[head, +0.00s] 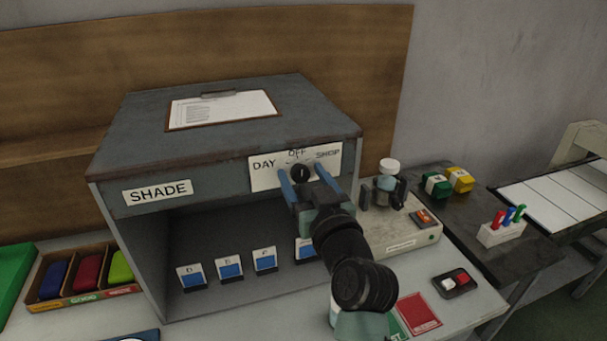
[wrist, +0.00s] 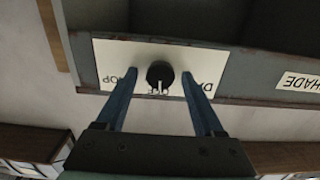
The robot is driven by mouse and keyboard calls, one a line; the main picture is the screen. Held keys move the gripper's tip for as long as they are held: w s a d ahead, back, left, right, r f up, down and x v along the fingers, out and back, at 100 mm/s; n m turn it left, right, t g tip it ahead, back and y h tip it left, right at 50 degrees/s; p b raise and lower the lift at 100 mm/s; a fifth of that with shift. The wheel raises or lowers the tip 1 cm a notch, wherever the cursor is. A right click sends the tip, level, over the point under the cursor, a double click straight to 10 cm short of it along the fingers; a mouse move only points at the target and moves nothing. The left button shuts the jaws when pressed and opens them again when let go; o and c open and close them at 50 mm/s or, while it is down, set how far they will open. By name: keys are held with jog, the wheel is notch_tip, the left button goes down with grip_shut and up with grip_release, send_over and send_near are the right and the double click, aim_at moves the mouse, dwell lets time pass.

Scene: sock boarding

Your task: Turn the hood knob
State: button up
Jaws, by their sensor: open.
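The hood knob (head: 300,174) is a round black knob with a pale pointer line. It sits on a white label plate (head: 265,179) marked DAY, OFF and SHOP, on the front of the grey hood (head: 225,175). The pointer looks roughly upright, toward OFF. My gripper (head: 301,176) is open, with its two blue fingers on either side of the knob. In the wrist view the knob (wrist: 160,75) shows between the fingertips (wrist: 155,76), with gaps on both sides. I cannot tell how deep the fingertips reach.
Under the hood stand several small cards with blue blocks (head: 230,269). A clipboard (head: 222,108) lies on top. To the right are a pale device with a capped bottle (head: 388,176) and a dark side table (head: 470,225). Coloured pads (head: 87,273) fill a tray at left.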

grip_shut()
dwell(0.4)
jog(key=m, duration=0.4)
jog(key=shift+m+p, duration=0.35)
jog(key=shift+m, duration=0.05)
jog(key=m+p, duration=0.1)
jog(key=m, duration=0.4)
jog(key=shift+d, duration=0.1)
jog(key=shift+f, duration=0.1)
dwell(0.4)
grip_release()
